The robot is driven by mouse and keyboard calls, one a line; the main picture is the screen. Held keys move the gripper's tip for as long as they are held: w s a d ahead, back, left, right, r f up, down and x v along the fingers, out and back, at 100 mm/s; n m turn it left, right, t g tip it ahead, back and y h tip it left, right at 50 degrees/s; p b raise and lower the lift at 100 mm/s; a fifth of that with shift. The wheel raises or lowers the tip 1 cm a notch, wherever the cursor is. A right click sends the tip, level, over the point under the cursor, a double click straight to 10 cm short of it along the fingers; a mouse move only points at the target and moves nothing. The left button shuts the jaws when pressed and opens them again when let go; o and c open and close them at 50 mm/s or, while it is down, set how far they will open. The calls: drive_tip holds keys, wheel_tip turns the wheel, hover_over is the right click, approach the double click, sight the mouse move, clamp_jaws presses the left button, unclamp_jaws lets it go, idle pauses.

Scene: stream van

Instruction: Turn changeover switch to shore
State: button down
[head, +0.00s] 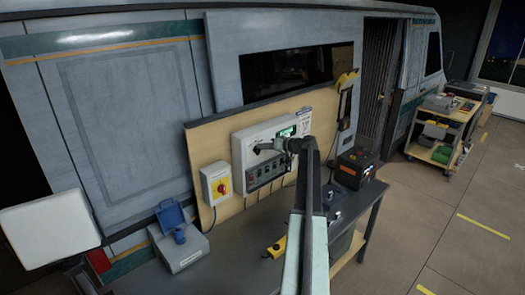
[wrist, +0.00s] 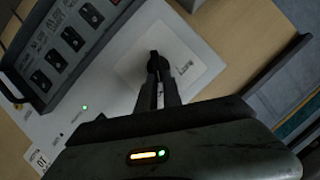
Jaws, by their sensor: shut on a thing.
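The white control panel (head: 243,155) is mounted on the wooden board. In the wrist view, a small black knob (wrist: 153,58) stands on a pale square plate (wrist: 198,68) of this panel; I take it for the changeover switch. My gripper (head: 259,149) reaches the panel's left part in the head view. In the wrist view my gripper (wrist: 160,82) is shut on the knob, with a finger on each side. The fingers hide part of the knob, and the position marks cannot be read. In the head view, the knob is hidden behind my gripper.
A row of black rocker switches (wrist: 56,61) and a green light (wrist: 85,107) are close to the knob. A red rotary switch (head: 221,187) on a yellow plate is left of the panel. A blue-capped grey box (head: 178,252) and a black-orange box (head: 355,168) stand on the bench.

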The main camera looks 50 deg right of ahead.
drive_tip(key=shift+w+d+f+m+t+y+b, duration=0.1)
drive_tip(key=shift+w+d+m+t+y+b, duration=0.15)
drive_tip(key=shift+m+y+b, duration=0.45)
drive_tip(key=shift+m, duration=0.3)
drive_tip(key=c, duration=1.4)
unclamp_jaws()
drive_tip(key=shift+a, duration=0.1)
drive_tip(key=p+v, duration=0.2)
drive_tip(key=v, duration=0.5)
drive_tip(key=shift+s, duration=0.2)
